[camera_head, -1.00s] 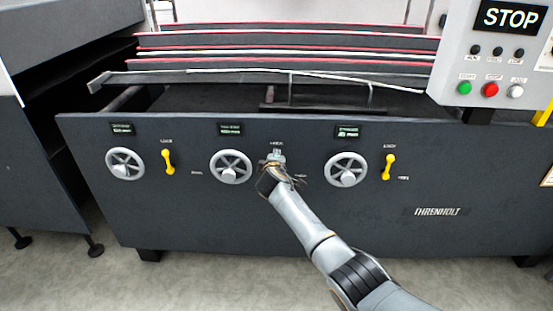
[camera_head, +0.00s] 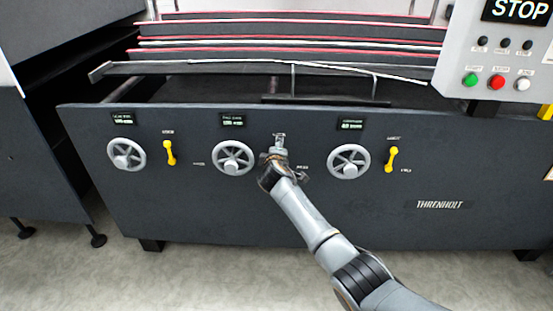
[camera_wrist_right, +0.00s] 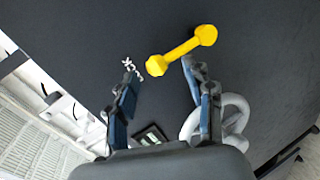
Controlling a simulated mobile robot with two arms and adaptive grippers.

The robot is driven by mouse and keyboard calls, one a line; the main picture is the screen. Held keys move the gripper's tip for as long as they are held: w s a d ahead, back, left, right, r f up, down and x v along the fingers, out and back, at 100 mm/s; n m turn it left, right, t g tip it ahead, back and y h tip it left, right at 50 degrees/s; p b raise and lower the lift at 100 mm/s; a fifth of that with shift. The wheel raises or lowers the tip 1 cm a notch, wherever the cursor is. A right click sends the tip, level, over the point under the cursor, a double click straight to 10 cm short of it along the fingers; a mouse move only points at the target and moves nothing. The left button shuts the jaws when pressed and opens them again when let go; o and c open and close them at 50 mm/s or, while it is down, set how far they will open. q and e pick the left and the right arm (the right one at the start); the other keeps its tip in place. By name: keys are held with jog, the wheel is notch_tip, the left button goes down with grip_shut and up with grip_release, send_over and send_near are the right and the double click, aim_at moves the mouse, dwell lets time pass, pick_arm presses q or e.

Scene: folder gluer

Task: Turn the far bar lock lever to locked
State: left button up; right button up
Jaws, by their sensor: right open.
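A yellow lever (camera_wrist_right: 181,50) on the dark machine front shows in the right wrist view, just beyond my fingertips and slanted in the picture. White lettering that looks like "LOCK" (camera_wrist_right: 132,70) is printed near one end of it. My right gripper (camera_wrist_right: 160,76) is open, with no contact on the lever visible. In the head view my right gripper (camera_head: 279,140) is at the panel between the middle and right handwheels and hides this lever. I cannot read which bar the lever belongs to. My left gripper is not in view.
Other yellow levers stand at left (camera_head: 169,152) and right (camera_head: 391,158). Handwheels at left (camera_head: 126,155), middle (camera_head: 233,158) and right (camera_head: 348,162) stick out from the panel. A grey control box (camera_head: 515,55) with buttons hangs at upper right.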

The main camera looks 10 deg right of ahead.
jog(key=v, duration=1)
jog(key=shift+s+r, duration=0.15)
jog(key=shift+s, duration=0.15)
jog(key=shift+a, duration=0.1)
